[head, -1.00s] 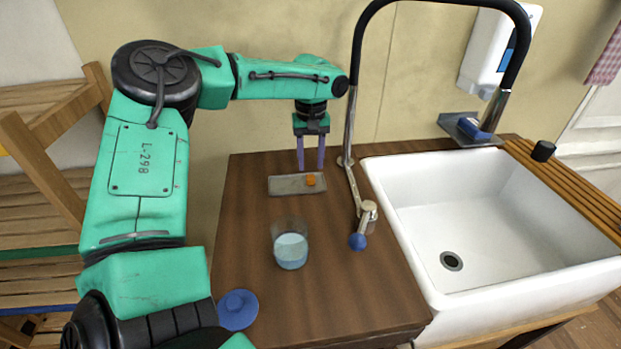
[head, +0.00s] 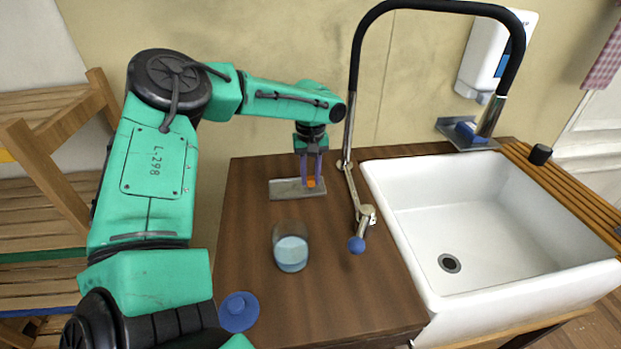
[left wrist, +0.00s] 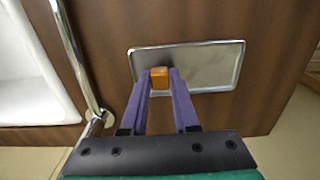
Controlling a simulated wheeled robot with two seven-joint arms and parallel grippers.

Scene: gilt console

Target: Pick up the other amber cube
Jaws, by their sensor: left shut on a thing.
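One amber cube (head: 311,182) shows at the right end of a small metal tray (head: 284,189) at the back of the wooden counter. My left gripper (head: 311,181) is down at the tray, its purple fingers shut on the cube from both sides. In the left wrist view the cube (left wrist: 160,77) sits between the fingertips (left wrist: 160,82), over the edge of the tray (left wrist: 215,65). I cannot tell whether the cube still touches the tray. No second amber cube can be made out on the tray. My right gripper is not in view.
A glass with pale blue liquid (head: 291,252) stands on the counter in front of the tray. A blue lid-like disc (head: 239,311) lies at the front left. The black tap (head: 350,120) with a blue-knobbed lever (head: 357,244) and the white sink (head: 470,215) are to the right.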

